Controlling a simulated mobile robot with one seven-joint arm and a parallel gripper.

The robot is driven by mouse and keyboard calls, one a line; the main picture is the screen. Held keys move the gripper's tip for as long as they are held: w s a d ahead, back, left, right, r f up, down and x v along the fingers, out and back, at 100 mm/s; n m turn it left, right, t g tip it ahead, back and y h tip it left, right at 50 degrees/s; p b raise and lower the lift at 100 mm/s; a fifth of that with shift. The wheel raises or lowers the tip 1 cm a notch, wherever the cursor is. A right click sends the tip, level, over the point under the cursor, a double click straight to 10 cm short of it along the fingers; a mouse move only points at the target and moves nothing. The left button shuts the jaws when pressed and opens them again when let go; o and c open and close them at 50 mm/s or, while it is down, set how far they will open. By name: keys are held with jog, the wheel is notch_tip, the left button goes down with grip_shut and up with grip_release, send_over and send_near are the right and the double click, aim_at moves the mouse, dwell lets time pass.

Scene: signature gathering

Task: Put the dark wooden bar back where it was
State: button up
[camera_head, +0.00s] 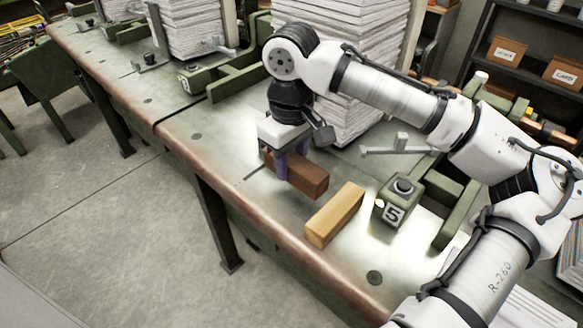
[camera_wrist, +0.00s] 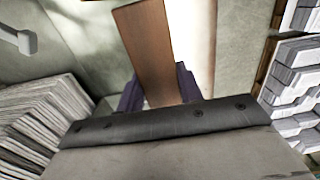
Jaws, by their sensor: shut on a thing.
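The dark wooden bar (camera_head: 309,178) is reddish brown and lies level between my gripper's fingers, at or just above the green tabletop (camera_head: 225,163). I cannot tell whether it touches the table. My gripper (camera_head: 289,163) points down and is shut on the bar, with its purple fingers on either side. In the wrist view, the bar (camera_wrist: 148,45) runs up from between the fingers (camera_wrist: 160,90) to the top edge. The bar's other end is partly hidden behind the fingers in the head view.
A light wooden bar (camera_head: 335,215) lies to the right, close to the dark bar. Tall paper stacks (camera_head: 345,75) rise behind my gripper. The table's front edge (camera_head: 235,201) is near.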

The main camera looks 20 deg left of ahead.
aim_at(292, 175)
jog(key=shift+f, duration=1.45)
jog(key=shift+f, duration=0.55)
jog(key=o, duration=1)
notch_tip(292, 175, up, 13)
jog(key=shift+r+b, duration=0.1)
jog(key=shift+b, duration=0.35)
